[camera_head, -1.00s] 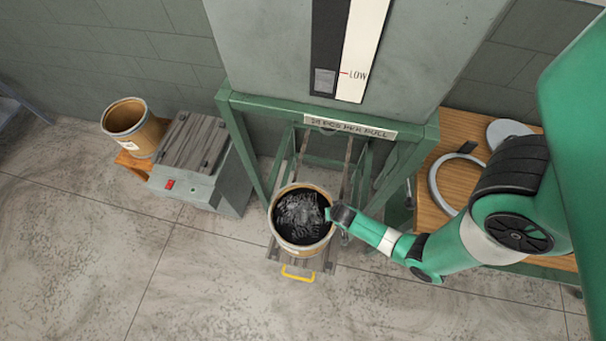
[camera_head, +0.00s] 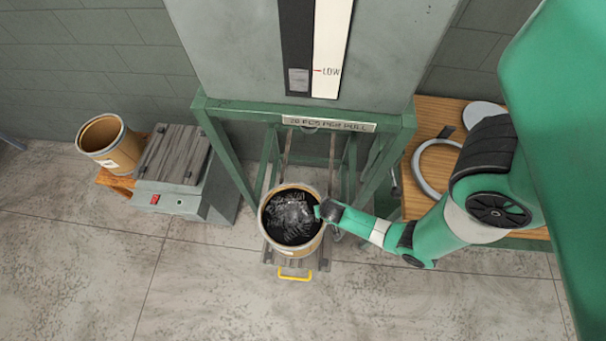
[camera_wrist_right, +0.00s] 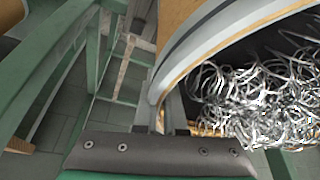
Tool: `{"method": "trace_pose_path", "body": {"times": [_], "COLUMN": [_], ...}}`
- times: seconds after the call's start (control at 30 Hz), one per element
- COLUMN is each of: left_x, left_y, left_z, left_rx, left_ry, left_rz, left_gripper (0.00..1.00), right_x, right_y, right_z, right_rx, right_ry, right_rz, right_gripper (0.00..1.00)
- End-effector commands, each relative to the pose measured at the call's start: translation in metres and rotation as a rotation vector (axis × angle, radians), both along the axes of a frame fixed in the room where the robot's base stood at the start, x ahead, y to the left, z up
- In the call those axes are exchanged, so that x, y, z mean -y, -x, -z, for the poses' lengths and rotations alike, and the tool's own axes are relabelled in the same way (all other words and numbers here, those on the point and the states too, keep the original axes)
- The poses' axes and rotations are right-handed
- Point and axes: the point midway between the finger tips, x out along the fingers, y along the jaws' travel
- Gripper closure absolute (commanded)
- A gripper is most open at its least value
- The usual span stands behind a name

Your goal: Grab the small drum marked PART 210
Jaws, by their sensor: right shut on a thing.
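A tan drum (camera_head: 312,244) with an open top full of dark and shiny metal coils (camera_head: 289,218) is at the foot of the green stand. My right gripper (camera_head: 328,211) is shut on its right rim. In the right wrist view the drum's pale rim (camera_wrist_right: 185,62) curves over the gripper, with bright coils (camera_wrist_right: 255,100) inside. I cannot tell whether the drum rests on the slatted platform or is just above it. A second, empty tan drum (camera_head: 122,152) stands at the left. Labels on both drums are too small to read. My left gripper is out of view.
The green stand (camera_head: 205,120) carries a large grey hopper (camera_head: 225,50). The slatted platform has a yellow handle (camera_head: 294,277). A grey scale-like box (camera_head: 190,205) stands left. A wooden bench (camera_head: 432,115) with a grey ring (camera_head: 420,170) is at right. The front floor is clear.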

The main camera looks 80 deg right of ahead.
Motion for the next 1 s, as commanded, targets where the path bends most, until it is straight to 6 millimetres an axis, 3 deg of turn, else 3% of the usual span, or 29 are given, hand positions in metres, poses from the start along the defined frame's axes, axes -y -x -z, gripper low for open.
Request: {"method": "trace_pose_path", "body": {"times": [0.37,0.57,0.83,1.0], "left_x": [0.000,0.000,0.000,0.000], "left_y": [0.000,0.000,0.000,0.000], "left_z": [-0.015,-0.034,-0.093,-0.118], "left_rx": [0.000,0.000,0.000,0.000], "left_ry": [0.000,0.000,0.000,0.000], "left_rz": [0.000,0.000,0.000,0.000], "left_gripper": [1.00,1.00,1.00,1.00], "right_x": [0.001,-0.014,-0.045,-0.073], "right_y": [-0.002,0.006,0.023,0.037], "right_z": [-0.031,-0.054,-0.105,-0.113], "right_rx": [0.008,0.005,0.004,0.000], "right_ry": [0.001,0.001,0.000,-0.001], "right_rz": [0.001,-0.005,-0.009,-0.017], "right_gripper": [1.00,1.00,1.00,1.00]}}
